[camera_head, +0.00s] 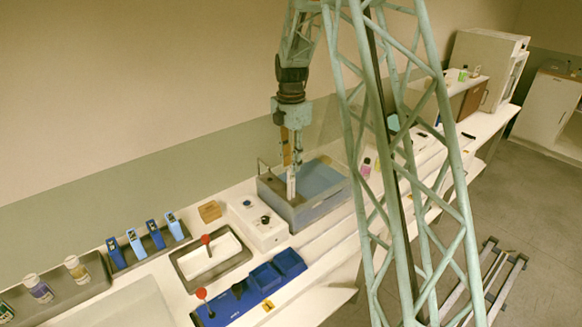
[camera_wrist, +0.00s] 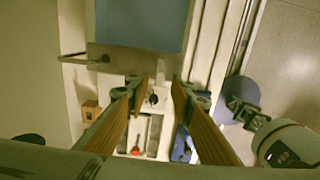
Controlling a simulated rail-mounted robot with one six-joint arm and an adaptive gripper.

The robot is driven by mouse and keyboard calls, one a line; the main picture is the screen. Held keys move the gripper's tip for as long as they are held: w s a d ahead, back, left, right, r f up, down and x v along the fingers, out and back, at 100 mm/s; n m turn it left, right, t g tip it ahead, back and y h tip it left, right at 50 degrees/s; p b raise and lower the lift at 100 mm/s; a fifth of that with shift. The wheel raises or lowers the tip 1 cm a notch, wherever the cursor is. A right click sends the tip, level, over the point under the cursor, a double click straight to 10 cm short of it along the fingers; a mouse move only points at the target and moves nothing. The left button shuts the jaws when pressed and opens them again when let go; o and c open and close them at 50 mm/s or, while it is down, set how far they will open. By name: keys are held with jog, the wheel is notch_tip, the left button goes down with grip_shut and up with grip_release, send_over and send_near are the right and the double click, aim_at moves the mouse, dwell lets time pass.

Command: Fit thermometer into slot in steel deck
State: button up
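My gripper (camera_head: 292,166) points straight down over the near end of the water bath in the head view. In the wrist view its two long brown fingers (camera_wrist: 162,84) stand apart, with a gap between the tips. A small pale upright piece (camera_head: 291,187), possibly the thermometer, shows right at the fingertips in the head view. I cannot tell whether the fingers grip it or whether it touches the deck. The bath's grey-brown steel deck (camera_wrist: 122,60) lies beside the blue water in the wrist view. I cannot make out the slot.
Blue water (camera_head: 320,180) fills the rest of the bath. A bent rod (camera_wrist: 75,55) rises by the deck.

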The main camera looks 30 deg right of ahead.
dwell(0.7)
jog(key=shift+s+a+r, duration=0.2)
jog(key=shift+r, duration=0.35)
jog(key=s+a+r+m+t, duration=0.1)
jog(key=s+a+r+m, duration=0.5)
jog(key=s+r, duration=0.6)
jog(key=s+a+r+m+t, duration=0.1)
jog(key=s+a+r+m, duration=0.4)
jog(key=s+a+r, duration=0.55)
jog(key=shift+s+a+r+m+t, duration=0.35)
jog(key=shift+s+a+m, duration=0.9)
jog(key=shift+s, duration=3.35)
jog(key=shift+s+a+r+m+t, duration=0.4)
jog(key=shift+s+m, duration=1.4)
jog(key=shift+s, duration=2.8)
jog(key=shift+s+a+r+m+t, duration=0.15)
jog(key=shift+s+a+r+m, duration=0.75)
jog(key=shift+s, duration=3.7)
notch_tip(320, 180, down, 9)
jog(key=m+b, duration=0.1)
jog(key=b, duration=0.8)
jog(key=shift+r, duration=0.1)
